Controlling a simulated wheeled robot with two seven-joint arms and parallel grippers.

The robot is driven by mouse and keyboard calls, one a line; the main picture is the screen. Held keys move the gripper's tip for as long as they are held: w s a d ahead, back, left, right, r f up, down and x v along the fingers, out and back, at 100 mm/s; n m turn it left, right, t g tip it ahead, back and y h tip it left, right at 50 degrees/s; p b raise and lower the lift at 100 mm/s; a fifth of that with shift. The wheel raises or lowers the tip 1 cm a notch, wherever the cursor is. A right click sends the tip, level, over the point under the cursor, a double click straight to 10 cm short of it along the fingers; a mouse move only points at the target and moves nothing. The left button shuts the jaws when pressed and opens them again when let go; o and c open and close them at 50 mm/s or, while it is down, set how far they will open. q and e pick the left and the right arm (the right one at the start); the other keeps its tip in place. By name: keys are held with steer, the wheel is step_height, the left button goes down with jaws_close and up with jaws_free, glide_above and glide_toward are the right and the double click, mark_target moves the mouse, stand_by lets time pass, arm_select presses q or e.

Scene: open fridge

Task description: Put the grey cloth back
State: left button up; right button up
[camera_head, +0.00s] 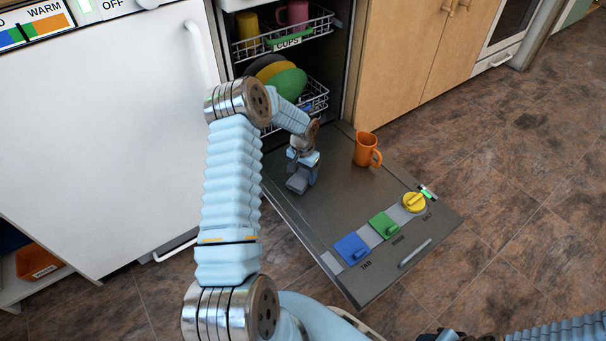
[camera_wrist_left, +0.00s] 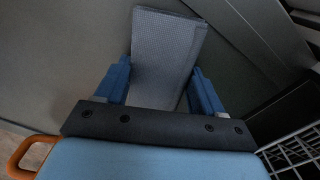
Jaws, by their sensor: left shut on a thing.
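The grey cloth (camera_head: 297,184) is a small folded piece held low over the inner face of the open dishwasher door (camera_head: 335,205). In the left wrist view the cloth (camera_wrist_left: 168,50) stands out between two blue fingers. My left gripper (camera_head: 303,163) is shut on it, and its fingers also show in the wrist view (camera_wrist_left: 161,82). Whether the cloth touches the door I cannot tell. Part of my right arm is at the bottom right edge, and its gripper (camera_head: 445,336) is mostly cut off, so its jaws cannot be read.
An orange mug (camera_head: 366,150) stands on the door, right of my left gripper. Blue (camera_head: 352,248), green (camera_head: 384,225) and yellow (camera_head: 414,202) parts sit near the door's outer edge. Racks behind hold plates (camera_head: 290,83) and cups (camera_head: 292,13). Floor to the right is clear.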

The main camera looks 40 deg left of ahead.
mark_target(303, 174)
arm_select(q)
steer(key=shift+f, duration=0.15)
steer(key=o, duration=1)
steer(key=shift+r, duration=0.65)
step_height(303, 174, up, 11)
steer(key=p, duration=0.1)
steer(key=shift+p, duration=0.4)
steer(key=shift+r, duration=0.1)
